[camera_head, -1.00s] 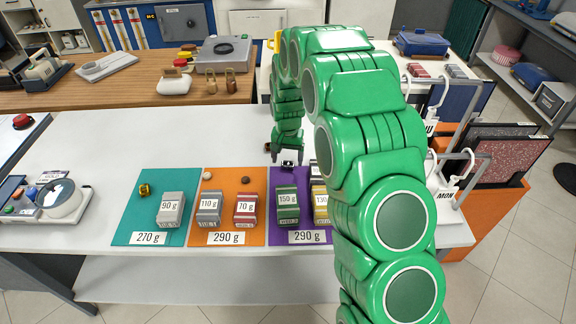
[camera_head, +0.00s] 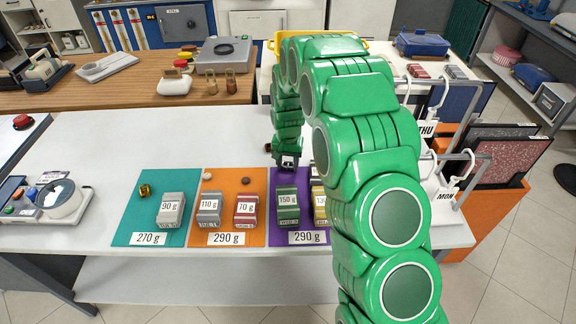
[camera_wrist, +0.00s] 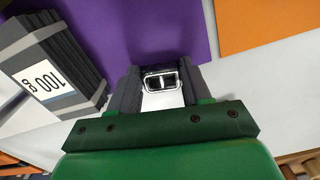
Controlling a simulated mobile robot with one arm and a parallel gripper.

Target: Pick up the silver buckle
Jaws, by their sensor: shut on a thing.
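The silver buckle (camera_wrist: 162,80) is a small rectangular frame with two openings. In the wrist view it sits between the two dark fingers of my gripper (camera_wrist: 160,85), which touch it on both sides. In the head view my gripper (camera_head: 286,160) is low at the back edge of the purple mat (camera_head: 308,181), behind the dark green 150 g bundle (camera_head: 288,206). The buckle is small and mostly hidden by the fingers there. I cannot tell whether it still touches the surface.
An orange mat (camera_head: 231,183) and a teal mat (camera_head: 147,210) with more labelled bundles lie to the left. The white counter (camera_head: 165,130) behind the mats is clear.

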